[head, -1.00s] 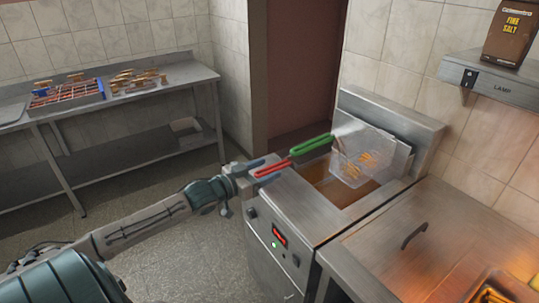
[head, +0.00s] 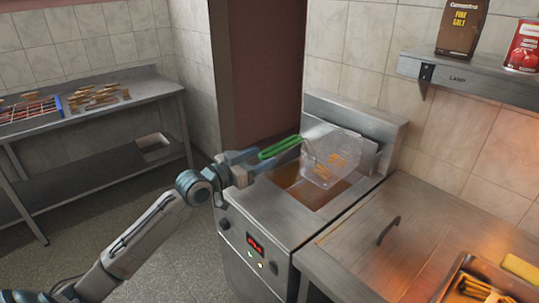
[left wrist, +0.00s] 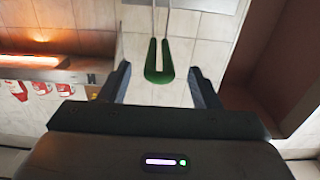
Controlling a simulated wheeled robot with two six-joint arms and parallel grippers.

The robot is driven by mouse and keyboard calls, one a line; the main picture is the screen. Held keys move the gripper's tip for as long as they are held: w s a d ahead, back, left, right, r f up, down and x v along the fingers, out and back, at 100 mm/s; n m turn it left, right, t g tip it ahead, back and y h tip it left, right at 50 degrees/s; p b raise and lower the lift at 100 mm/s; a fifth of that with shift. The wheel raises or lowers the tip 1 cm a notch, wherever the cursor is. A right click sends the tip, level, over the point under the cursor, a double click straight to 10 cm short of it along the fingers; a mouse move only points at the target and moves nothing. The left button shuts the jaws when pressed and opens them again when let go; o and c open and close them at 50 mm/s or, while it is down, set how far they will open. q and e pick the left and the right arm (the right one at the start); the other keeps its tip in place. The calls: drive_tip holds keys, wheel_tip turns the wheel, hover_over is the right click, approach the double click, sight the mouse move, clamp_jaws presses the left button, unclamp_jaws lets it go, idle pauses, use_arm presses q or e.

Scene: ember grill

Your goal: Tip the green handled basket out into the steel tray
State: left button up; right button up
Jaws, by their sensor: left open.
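The green handle (head: 279,148) belongs to a wire basket (head: 330,158) holding golden fries, raised over the fryer's oil well at the fryer's back. My left gripper (head: 258,160) is open, just by the handle's near end. In the left wrist view, the green handle (left wrist: 160,75) lies between the two spread fingers, with clear gaps on both sides. A steel tray (head: 452,279) with golden-brown pieces is partly in view at the bottom right, cut off by the picture's edge. My right gripper is not in view.
The steel fryer (head: 250,215) stands below my left gripper. A flat lid with a dark handle (head: 388,230) lies between fryer and tray. A side table (head: 150,95) stands at left.

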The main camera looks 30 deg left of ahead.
use_arm(q)
drive_tip(key=x, duration=0.4)
drive_tip(key=shift+p, duration=0.35)
drive_tip(key=shift+c, duration=0.5)
